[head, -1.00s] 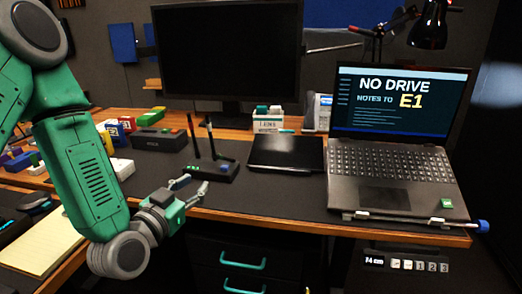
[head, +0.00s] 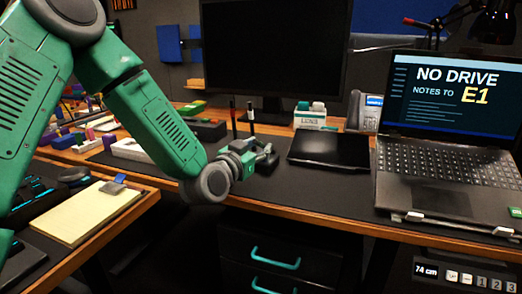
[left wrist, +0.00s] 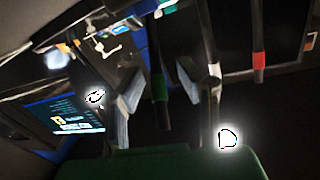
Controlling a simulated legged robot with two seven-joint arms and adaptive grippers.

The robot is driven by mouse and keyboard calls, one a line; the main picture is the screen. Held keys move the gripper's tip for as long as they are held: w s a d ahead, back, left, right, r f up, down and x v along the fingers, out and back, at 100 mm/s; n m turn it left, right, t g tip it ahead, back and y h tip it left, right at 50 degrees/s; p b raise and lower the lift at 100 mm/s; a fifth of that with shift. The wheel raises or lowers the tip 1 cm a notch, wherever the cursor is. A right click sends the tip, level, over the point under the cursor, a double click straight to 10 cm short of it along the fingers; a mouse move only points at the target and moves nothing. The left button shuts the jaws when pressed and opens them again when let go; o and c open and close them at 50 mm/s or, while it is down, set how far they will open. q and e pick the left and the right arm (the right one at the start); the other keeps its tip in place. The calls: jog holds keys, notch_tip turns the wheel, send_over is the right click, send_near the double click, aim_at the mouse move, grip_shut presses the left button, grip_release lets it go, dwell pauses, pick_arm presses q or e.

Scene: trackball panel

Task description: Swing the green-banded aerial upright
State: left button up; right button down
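In the left wrist view, the green-banded aerial (left wrist: 158,87) is a dark rod between my two open fingers. Gaps show on both sides of it. A second dark rod with a red band (left wrist: 258,62) stands to the right, outside the fingers. In the head view, my left gripper (head: 266,158) is at the aerials' base and covers most of the device carrying them. Two thin dark rods rise behind it, one on the left (head: 233,117) and one on the right (head: 250,116). My right gripper is out of view.
A closed black tablet-like slab (head: 328,150) lies right of my gripper, and an open laptop (head: 445,150) stands beyond it. A large monitor (head: 275,50) stands behind. A yellow notepad (head: 90,213) lies at left. Drawers (head: 280,250) are below the desk edge.

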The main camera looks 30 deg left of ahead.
pick_arm(q)
jog(key=shift+w+a, duration=0.2)
jog(key=shift+w, duration=0.25)
jog(key=shift+d+r, duration=0.1)
jog(key=shift+d, duration=0.4)
jog(key=shift+c, duration=0.5)
grip_shut()
jog(key=shift+a, duration=0.3)
jog(key=shift+o, duration=0.5)
grip_release()
jog(key=shift+d, duration=0.1)
